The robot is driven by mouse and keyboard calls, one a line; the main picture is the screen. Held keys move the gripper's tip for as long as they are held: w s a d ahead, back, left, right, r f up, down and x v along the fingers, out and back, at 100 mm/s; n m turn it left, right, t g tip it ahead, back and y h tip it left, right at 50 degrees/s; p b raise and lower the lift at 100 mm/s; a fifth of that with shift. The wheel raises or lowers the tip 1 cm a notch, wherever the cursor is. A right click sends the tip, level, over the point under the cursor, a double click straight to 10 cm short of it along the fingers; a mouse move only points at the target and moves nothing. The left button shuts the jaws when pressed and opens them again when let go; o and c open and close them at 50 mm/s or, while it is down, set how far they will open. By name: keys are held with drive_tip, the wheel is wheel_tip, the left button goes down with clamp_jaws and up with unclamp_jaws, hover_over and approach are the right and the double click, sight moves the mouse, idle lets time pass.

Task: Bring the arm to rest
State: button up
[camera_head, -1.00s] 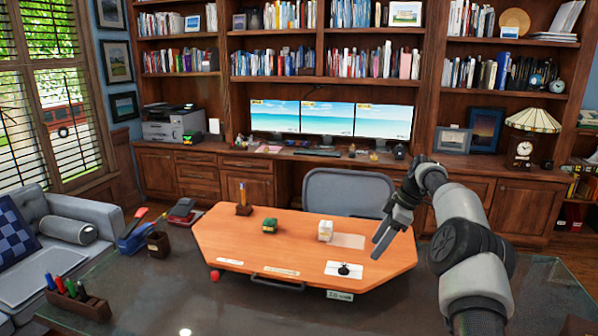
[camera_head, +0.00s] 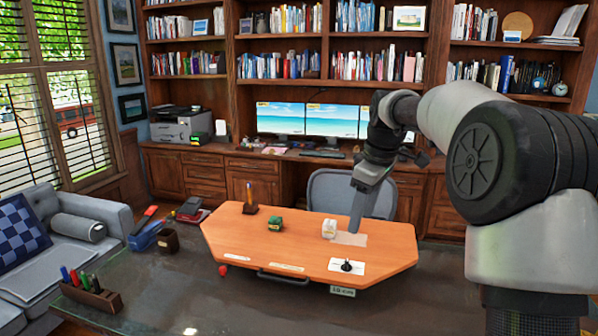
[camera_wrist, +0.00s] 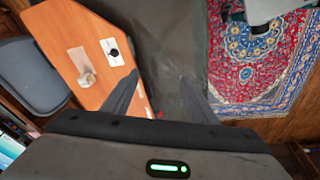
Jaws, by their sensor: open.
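My gripper (camera_head: 357,212) hangs over the right part of the orange wooden board (camera_head: 228,230), its fingers pointing down, just right of a small white object (camera_head: 329,229). In the wrist view my gripper (camera_wrist: 158,100) shows two dark fingers spread apart with nothing between them. The board's edge (camera_wrist: 97,62) shows beyond the left finger there. My arm rises from the lower right, bends over at the top and hides part of the right bookcase.
A grey chair (camera_head: 330,185) stands behind. A pen rack (camera_head: 92,296) stands at front left. A red patterned rug (camera_wrist: 262,60) shows in the wrist view.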

drive_tip(key=s+a+r+m+t+h, duration=0.15)
drive_tip(key=s+m, duration=0.25)
drive_tip(key=s, duration=0.9)
drive_tip(key=s+d+r+m+t, duration=0.1)
drive_tip(key=s+r+m, duration=0.2)
drive_tip(key=s, duration=0.9)
drive_tip(key=s+f+m+p, duration=0.1)
drive_tip(key=s+f+m, duration=0.2)
drive_tip(key=s, duration=0.5)
drive_tip(key=shift+s+f+m+t, duration=0.35)
drive_tip(key=shift+f+m+t, duration=0.1)
drive_tip(key=shift+f, duration=0.35)
